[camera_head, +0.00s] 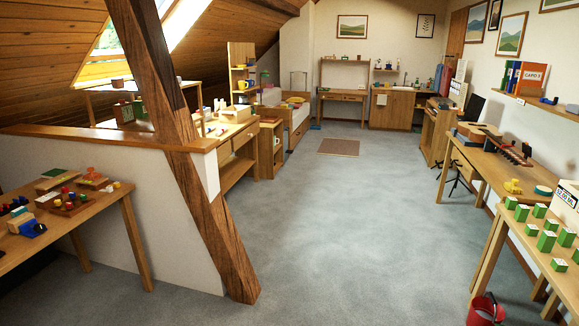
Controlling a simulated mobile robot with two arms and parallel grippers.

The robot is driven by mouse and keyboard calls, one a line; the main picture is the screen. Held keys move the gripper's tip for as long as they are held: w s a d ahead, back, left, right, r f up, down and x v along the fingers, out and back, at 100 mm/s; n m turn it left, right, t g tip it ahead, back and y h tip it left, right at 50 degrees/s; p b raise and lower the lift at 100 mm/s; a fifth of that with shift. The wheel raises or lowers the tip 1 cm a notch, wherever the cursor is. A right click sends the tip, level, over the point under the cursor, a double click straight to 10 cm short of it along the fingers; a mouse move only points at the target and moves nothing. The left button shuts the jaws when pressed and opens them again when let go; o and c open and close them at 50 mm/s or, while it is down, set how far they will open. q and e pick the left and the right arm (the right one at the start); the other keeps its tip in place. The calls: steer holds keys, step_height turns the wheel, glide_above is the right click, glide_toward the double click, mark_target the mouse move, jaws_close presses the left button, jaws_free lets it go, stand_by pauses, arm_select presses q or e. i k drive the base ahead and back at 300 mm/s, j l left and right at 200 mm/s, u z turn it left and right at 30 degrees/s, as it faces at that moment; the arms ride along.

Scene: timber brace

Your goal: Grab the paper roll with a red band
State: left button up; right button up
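I cannot make out a paper roll with a red band anywhere in the head view. Upright red and blue shapes (443,80) stand at the far right beside the wooden cabinet, too small to tell what they are. Neither of my grippers shows in this view.
A slanted timber brace (205,200) and a low white wall (110,165) stand at left. A table (75,220) with toys is at front left. A right-hand table (500,245) bears green-and-white boxes; a red bucket (485,310) is below. The grey floor (330,220) is clear mid-room.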

mark_target(218, 133)
steer(key=i, duration=2.5)
steer(key=i+l+u, duration=0.1)
steer(key=i+u, duration=0.2)
steer(key=i, duration=0.25)
steer(key=i+l+u, duration=0.3)
steer(key=i, duration=0.2)
steer(key=i+l+u, duration=0.35)
steer(key=i, duration=0.15)
steer(key=i+l, duration=0.2)
steer(key=i+l+u, duration=0.1)
steer(key=l, duration=0.3)
steer(key=i+l, duration=0.25)
steer(key=i+l+u, duration=0.1)
steer(key=l, duration=0.35)
steer(key=i+l, duration=0.25)
steer(key=i+l+u, duration=0.1)
steer(key=l, duration=0.3)
steer(key=i, duration=0.05)
